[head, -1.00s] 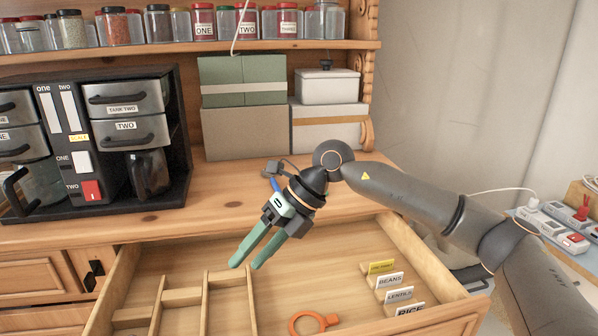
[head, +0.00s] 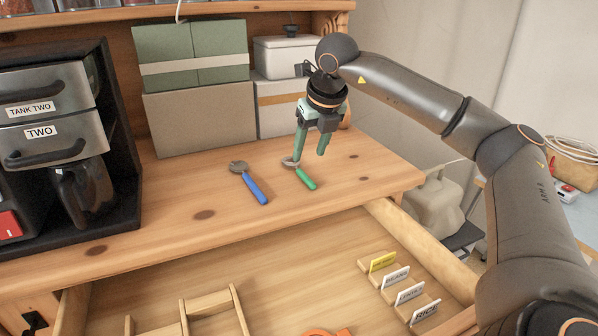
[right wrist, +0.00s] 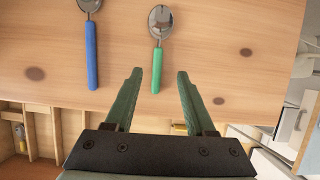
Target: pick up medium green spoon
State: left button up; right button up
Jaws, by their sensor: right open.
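The green-handled spoon (head: 303,176) lies flat on the wooden dresser top, its metal bowl partly behind a fingertip in the head view. In the right wrist view the green spoon (right wrist: 157,55) shows whole, ahead of and between the lines of the two fingers. A blue-handled spoon (head: 252,186) lies to its left, and it also shows in the right wrist view (right wrist: 91,50). My right gripper (head: 308,158) points down over the green spoon, open and empty; its green fingers show in the right wrist view (right wrist: 156,75). My left gripper is not in view.
The dresser top (head: 200,216) is clear around the spoons. Green and brown boxes (head: 200,120) and a white lidded container (head: 289,58) stand behind. A black dispenser unit (head: 122,150) stands left. The open drawer (head: 280,275) below holds dividers and label cards (head: 397,277).

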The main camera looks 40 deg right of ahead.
aim_at(301, 171)
jog(key=p+x, duration=0.1)
jog(key=x, duration=0.5)
jog(key=shift+w, duration=0.25)
jog(key=shift+f, duration=0.2)
grip_shut()
dwell(0.4)
